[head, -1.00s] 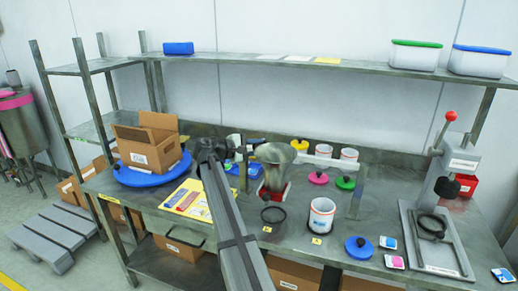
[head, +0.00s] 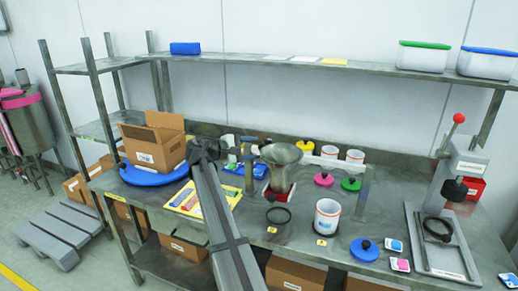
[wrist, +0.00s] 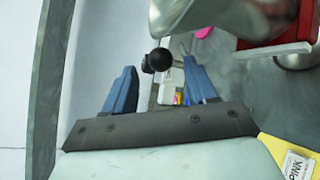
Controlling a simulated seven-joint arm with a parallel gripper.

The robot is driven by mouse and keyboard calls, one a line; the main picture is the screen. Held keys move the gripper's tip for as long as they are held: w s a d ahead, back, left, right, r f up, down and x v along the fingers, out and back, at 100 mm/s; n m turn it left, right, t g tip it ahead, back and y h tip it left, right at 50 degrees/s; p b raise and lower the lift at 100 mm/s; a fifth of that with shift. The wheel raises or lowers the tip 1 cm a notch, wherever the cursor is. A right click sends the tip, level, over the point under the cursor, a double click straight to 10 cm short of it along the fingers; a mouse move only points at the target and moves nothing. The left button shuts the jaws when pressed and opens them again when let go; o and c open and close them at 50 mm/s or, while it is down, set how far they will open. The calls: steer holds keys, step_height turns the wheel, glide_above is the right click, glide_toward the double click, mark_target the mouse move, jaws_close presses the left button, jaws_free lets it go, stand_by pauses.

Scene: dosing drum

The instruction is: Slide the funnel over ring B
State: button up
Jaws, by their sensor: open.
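The steel funnel (head: 281,154) stands over a red block at the middle of the bench. Its shiny underside (wrist: 205,15) fills the upper part of the wrist view. My gripper (wrist: 157,62) is open, with two blue fingers. A black ball knob (wrist: 159,60) on a metal rod lies between or just beyond the fingertips; I cannot tell whether they touch it. In the head view my gripper (head: 252,146) is just left of the funnel. A dark ring (head: 279,215) lies in front of the funnel, beside a yellow tag too small to read, so I cannot tell which ring is B.
A white tub (head: 327,217) stands right of the dark ring, with a blue knobbed lid (head: 364,249) beyond it. A press (head: 460,180) stands at the right end. A cardboard box (head: 155,145) sits on a blue disc at the left. Bare bench lies around the dark ring.

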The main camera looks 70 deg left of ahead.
steer(key=v, duration=0.9)
steer(key=shift+s, duration=0.3)
steer(key=shift+r, duration=0.1)
